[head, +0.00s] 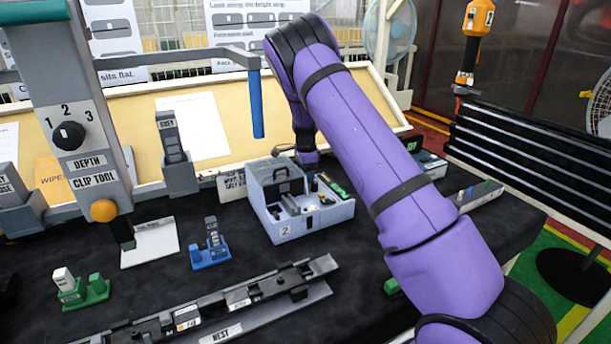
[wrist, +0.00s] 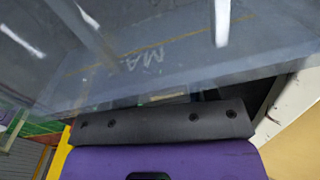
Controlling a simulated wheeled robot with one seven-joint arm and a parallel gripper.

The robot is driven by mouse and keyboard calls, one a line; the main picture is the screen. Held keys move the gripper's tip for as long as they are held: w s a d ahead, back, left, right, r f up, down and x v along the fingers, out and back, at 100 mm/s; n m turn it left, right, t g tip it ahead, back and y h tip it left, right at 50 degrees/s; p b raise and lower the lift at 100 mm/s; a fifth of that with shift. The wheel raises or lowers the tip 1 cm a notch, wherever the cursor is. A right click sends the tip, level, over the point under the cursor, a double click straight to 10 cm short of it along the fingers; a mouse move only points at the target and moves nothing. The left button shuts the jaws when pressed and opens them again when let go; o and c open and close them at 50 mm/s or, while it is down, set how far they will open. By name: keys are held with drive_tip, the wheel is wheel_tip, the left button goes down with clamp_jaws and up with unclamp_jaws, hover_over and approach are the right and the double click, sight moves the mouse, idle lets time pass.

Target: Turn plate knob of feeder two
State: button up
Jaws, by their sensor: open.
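Feeder two (head: 286,229) is a pale blue-grey box marked "2" in the middle of the table in the head view. Its raised left housing has a dark handle-like part, and its open top holds small dark and green parts. Its plate knob cannot be clearly told apart from these. My gripper (head: 309,168) is open and points down at the feeder's back right. Its fingertips are small and partly hidden there, so contact cannot be told. In the wrist view a grey translucent surface with faint lettering fills the upper part, and no knob shows clearly.
A clip tool post (head: 85,130) with a numbered dial stands at the left. A blue clip holder (head: 210,256) and a green one (head: 82,291) sit on the dark table. A long nest rail (head: 225,308) lies in front. Another unit (head: 430,163) stands behind my arm.

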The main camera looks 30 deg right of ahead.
drive_tip(key=shift+f, duration=0.35)
drive_tip(key=c, duration=0.9)
drive_tip(key=shift+n, duration=1.6)
drive_tip(key=shift+c, duration=0.2)
drive_tip(key=o, duration=0.9)
drive_tip(key=shift+o, duration=0.2)
drive_tip(key=shift+r, duration=0.15)
wheel_tip(320, 180, up, 11)
drive_tip(key=shift+f, duration=0.2)
drive_tip(key=shift+c, duration=0.3)
